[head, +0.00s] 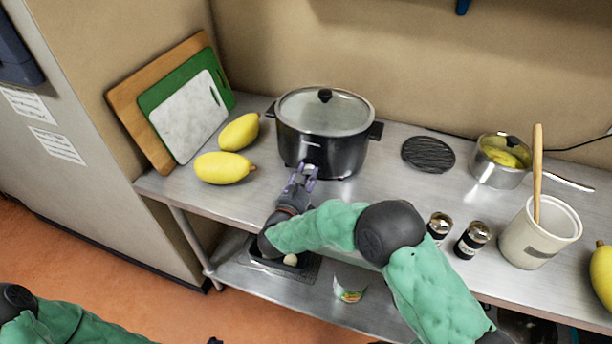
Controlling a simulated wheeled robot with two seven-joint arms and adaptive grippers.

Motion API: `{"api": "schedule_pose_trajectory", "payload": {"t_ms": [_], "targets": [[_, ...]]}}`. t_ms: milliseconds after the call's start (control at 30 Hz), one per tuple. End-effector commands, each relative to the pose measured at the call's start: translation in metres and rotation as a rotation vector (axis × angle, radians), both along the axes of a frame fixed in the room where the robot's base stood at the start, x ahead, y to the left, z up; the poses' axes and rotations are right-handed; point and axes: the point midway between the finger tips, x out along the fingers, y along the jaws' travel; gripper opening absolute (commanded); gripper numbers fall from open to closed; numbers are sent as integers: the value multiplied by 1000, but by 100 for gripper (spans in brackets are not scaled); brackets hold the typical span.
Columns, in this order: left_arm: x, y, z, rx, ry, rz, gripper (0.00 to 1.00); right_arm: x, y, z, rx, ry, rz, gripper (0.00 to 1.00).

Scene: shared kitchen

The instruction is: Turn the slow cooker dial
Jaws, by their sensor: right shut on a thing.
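The black slow cooker (345,150) with a glass lid (325,110) stands on the steel counter, toward the back wall. Its dial is on the lower front, where my right gripper (307,172) reaches it. The gripper is shut on the dial, and its fingers hide most of it, so I cannot tell how far the dial is turned. My left arm shows at the lower left; its gripper is out of the picture.
Two yellow fruits (224,168) lie left of the cooker, before leaning cutting boards (188,115). Right are a black trivet (428,153), a lidded pot (498,175), two shakers (472,239) and a utensil crock (535,240). The counter (390,190) is clear right of the gripper.

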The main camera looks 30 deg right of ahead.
Motion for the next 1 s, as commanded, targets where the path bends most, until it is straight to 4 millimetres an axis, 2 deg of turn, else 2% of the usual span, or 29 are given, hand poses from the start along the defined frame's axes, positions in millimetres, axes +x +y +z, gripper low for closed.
{"api": "schedule_pose_trajectory", "payload": {"t_ms": [33, 67, 133, 567, 667, 1000], "targets": [[0, 0, 0, 0, 0, 0, 95, 2, -2, 8, -5, -17, -2, 0], [0, 0, 0, 0, 0, 0, 95, 3, -2, 8, -5, -17, -2, 36], [0, 0, 0, 0, 0, 0, 95, 2, -2, 8, -4, -17, -3, 55], [0, 0, 0, 0, 0, 0, 95, -3, 5, 3, -2, -7, 1, 56], [0, 0, 0, 0, 0, 0, 95, -11, 15, 3, -2, -7, 1, 56], [0, 0, 0, 0, 0, 0, 95, -53, 66, 4, -3, -9, 4, 56]]}}
